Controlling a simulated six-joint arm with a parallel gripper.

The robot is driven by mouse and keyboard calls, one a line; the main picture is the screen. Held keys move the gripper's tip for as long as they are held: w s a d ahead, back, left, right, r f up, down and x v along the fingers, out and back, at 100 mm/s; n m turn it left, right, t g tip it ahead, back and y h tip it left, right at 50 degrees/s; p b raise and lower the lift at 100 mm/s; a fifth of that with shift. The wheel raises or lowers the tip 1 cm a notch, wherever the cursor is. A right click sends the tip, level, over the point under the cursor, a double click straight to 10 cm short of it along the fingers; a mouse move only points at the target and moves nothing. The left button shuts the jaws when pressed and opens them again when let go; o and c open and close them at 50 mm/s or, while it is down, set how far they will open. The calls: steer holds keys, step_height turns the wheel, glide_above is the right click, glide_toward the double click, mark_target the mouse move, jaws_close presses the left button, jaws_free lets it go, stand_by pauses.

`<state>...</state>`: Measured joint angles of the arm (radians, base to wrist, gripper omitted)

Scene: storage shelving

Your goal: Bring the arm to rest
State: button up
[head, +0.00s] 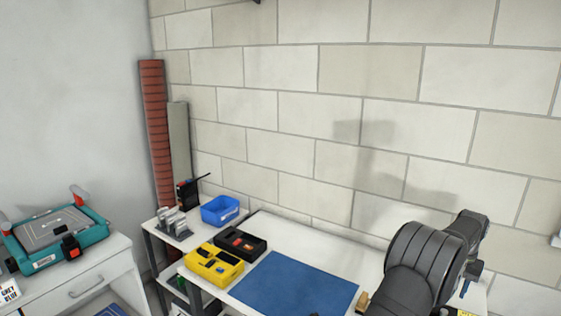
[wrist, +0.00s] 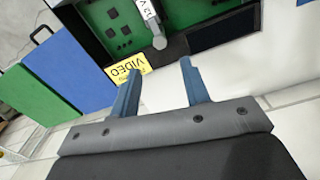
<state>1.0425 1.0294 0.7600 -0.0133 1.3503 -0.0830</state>
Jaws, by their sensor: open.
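My arm (head: 425,262) shows dark grey at the lower right of the head view, raised over the right part of the white table. My gripper (wrist: 162,80) shows in the wrist view with its two blue fingers apart and nothing between them. Beyond the fingertips are a yellow label (wrist: 129,70) reading "VIDEO" and a dark-framed green board (wrist: 115,30) with a white piece marked "12 V". The fingers appear apart from these. In the head view, the fingertips cannot be made out clearly.
A blue mat (head: 295,284) lies on the table. Left of it are a yellow case (head: 213,264), a black box (head: 240,243) and a blue bin (head: 220,210). A teal case (head: 55,237) sits on a white cabinet. A block wall (head: 320,110) stands behind.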

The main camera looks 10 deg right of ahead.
step_height(320, 180, up, 9)
step_height(320, 180, down, 18)
steer(key=shift+r, duration=0.1)
steer(key=n, duration=0.3)
steer(key=shift+r, duration=0.1)
steer(key=n, duration=0.8)
steer(key=shift+n, duration=0.4)
steer(key=n, duration=0.4)
